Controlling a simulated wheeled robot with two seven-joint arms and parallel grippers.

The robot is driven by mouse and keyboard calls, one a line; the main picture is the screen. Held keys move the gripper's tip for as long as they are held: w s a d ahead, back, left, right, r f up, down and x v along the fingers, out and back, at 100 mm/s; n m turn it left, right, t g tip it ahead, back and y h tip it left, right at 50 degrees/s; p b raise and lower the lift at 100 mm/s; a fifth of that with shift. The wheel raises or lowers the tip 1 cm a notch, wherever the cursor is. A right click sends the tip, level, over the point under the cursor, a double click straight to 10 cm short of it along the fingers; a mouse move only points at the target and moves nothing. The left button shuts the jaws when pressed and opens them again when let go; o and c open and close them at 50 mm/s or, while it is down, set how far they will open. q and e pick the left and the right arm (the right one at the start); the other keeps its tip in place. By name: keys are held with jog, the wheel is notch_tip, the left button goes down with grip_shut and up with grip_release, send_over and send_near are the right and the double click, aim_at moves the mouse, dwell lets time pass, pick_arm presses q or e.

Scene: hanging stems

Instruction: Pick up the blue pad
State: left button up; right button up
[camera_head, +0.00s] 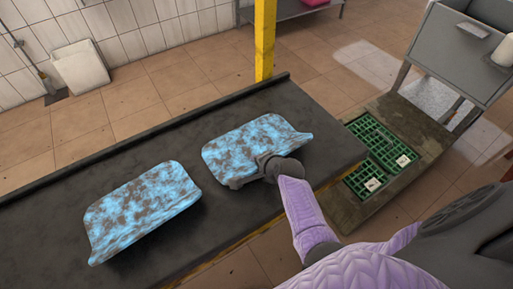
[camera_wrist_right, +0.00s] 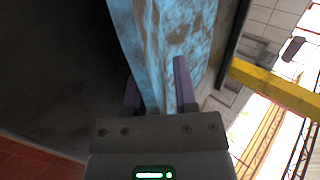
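Two mottled blue-and-grey pads lie on a dark bench in the head view. The right-hand pad (camera_head: 252,142) is at my right gripper (camera_head: 246,178), which reaches its near edge. The other pad (camera_head: 142,208) lies to the left, apart from the gripper. In the right wrist view the pad (camera_wrist_right: 165,45) runs up from between the two fingers of the right gripper (camera_wrist_right: 158,92). The fingers stand well apart, one on each side of the pad's edge. Whether either finger touches it is unclear. My left gripper is not in view.
The dark bench (camera_head: 60,235) has a raised rim along its far side. A yellow post (camera_head: 264,40) stands behind it. Green crates (camera_head: 376,148) sit on a low platform at the right, below a grey cabinet (camera_head: 462,50). Bench surface is clear between and around the pads.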

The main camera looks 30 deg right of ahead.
grip_shut()
